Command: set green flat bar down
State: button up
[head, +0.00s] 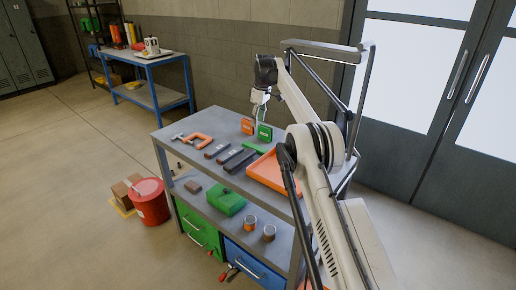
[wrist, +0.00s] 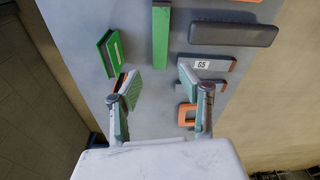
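The green flat bar (head: 254,147) lies on the grey workbench, between the dark bars and the orange tray. In the wrist view, the green flat bar (wrist: 160,36) is at top centre, beyond my fingertips and apart from them. My gripper (wrist: 158,82) is open, with nothing visible between its two fingers. In the head view, my gripper (head: 260,100) is above the back of the workbench, over the padlocks.
A green padlock (head: 265,132) and an orange padlock (head: 248,127) stand at the back. An orange clamp (head: 194,140), several dark bars (head: 228,155) and an orange tray (head: 268,174) share the workbench top (head: 172,129). A lower shelf holds a green box (head: 225,202).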

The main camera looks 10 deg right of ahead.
send_over(256, 147)
notch_tip(256, 147, down, 8)
jog(key=shift+f+b, duration=0.1)
jog(key=shift+b, duration=0.35)
jog(key=shift+f+b, duration=0.3)
jog(key=shift+f, duration=2.35)
grip_shut()
